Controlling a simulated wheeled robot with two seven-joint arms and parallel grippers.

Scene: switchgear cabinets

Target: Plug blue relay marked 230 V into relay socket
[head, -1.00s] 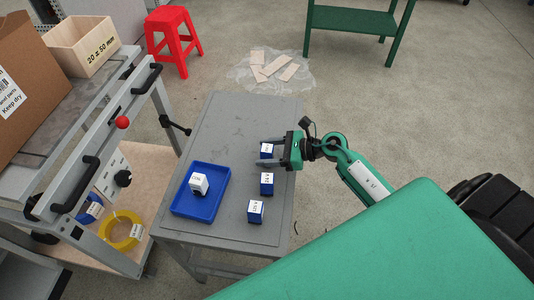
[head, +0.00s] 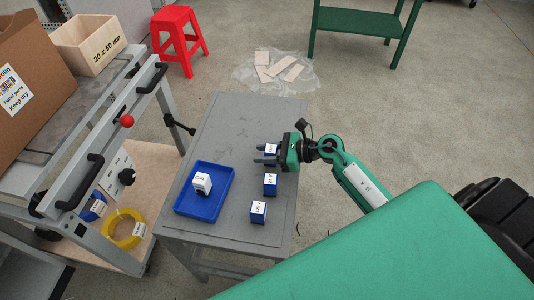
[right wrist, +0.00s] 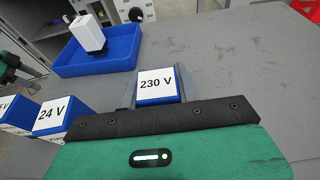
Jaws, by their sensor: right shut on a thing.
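The blue relay marked 230 V (right wrist: 156,85) has a white labelled top and is between the fingers of my right gripper (right wrist: 156,92) in the right wrist view. My right gripper also shows in the head view (head: 268,154), shut on that relay (head: 271,149) at the far end of the row on the grey table. I cannot tell whether the relay touches the table. The blue relay marked 24 V (right wrist: 50,117) and another blue relay (right wrist: 12,112) stand in the same row; they also show in the head view.
A blue tray (head: 229,187) holding a white block (head: 202,183) is on the grey table (head: 225,130), left of the relays. The table's far part is clear. A grey workbench with a red knob (head: 127,121) and black handles stands at the left. A red stool (head: 179,37) is behind.

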